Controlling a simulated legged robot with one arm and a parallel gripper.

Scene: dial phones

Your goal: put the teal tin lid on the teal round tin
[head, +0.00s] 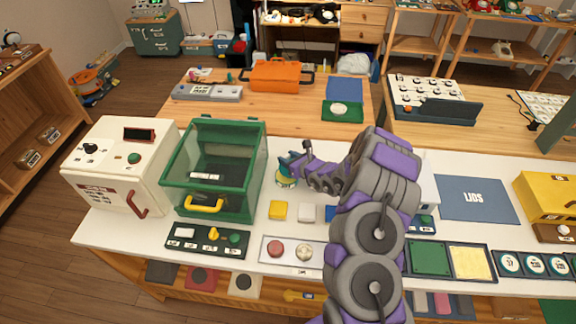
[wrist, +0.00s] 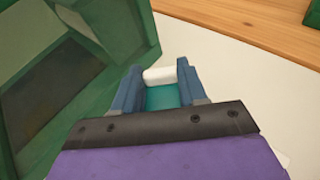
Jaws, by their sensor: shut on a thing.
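In the wrist view, the blue fingers of my gripper (wrist: 160,82) are closed on the teal tin lid (wrist: 162,98). A white piece (wrist: 158,74) shows between the fingertips, with the teal surface nearer the palm. The lid is small and partly hidden by the fingers in the head view. I cannot tell whether it touches the tin.
The green case (head: 216,165) stands close on the left. A yellow block (head: 278,210) and a white block (head: 307,213) are in front of the tin. A panel with round buttons (head: 290,251) lies at the table's front edge.

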